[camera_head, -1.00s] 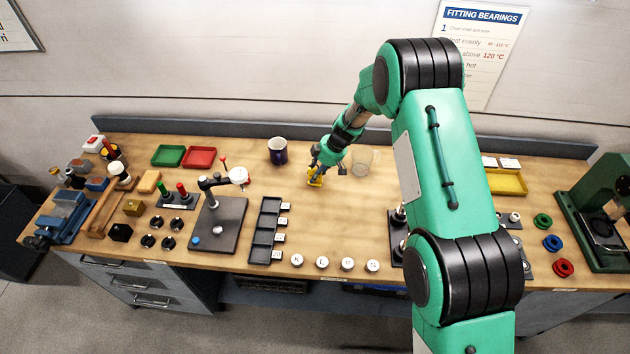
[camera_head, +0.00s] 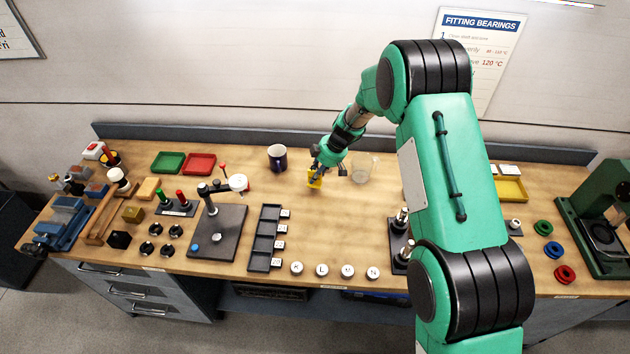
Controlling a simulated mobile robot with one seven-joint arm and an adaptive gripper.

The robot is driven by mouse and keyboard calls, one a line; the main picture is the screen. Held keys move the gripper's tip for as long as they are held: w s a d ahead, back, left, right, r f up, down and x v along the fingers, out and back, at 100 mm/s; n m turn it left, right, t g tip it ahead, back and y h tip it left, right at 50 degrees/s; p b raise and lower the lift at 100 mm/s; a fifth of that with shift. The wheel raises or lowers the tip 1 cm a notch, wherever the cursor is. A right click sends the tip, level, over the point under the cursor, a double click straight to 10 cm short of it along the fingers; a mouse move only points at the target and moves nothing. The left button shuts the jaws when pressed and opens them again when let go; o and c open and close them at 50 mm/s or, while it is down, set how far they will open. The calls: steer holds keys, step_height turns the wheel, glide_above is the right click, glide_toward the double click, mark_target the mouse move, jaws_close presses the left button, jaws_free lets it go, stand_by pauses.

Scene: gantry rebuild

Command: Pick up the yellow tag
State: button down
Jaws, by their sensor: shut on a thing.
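The yellow tag (camera_head: 314,179) is at the middle of the workbench, between the dark mug and the clear glass. My gripper (camera_head: 316,170) is shut on it from above. The fingers cover part of the tag. I cannot tell whether the tag still touches the bench top or is a little above it.
A dark mug (camera_head: 277,158) stands left of my gripper and a clear glass (camera_head: 361,168) close on its right. In front are a dark slotted tray (camera_head: 264,238) and several round white-topped pieces (camera_head: 322,269). A stand with a dial gauge (camera_head: 238,183) is at the left. Bench top between is clear.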

steer(key=s+d+r+b, duration=0.1)
steer(key=s+d, duration=0.1)
steer(key=s, duration=0.5)
steer(key=s+d+r+b, duration=0.1)
steer(key=s+d, duration=0.2)
steer(key=s, duration=0.5)
steer(key=shift+s+d, duration=0.1)
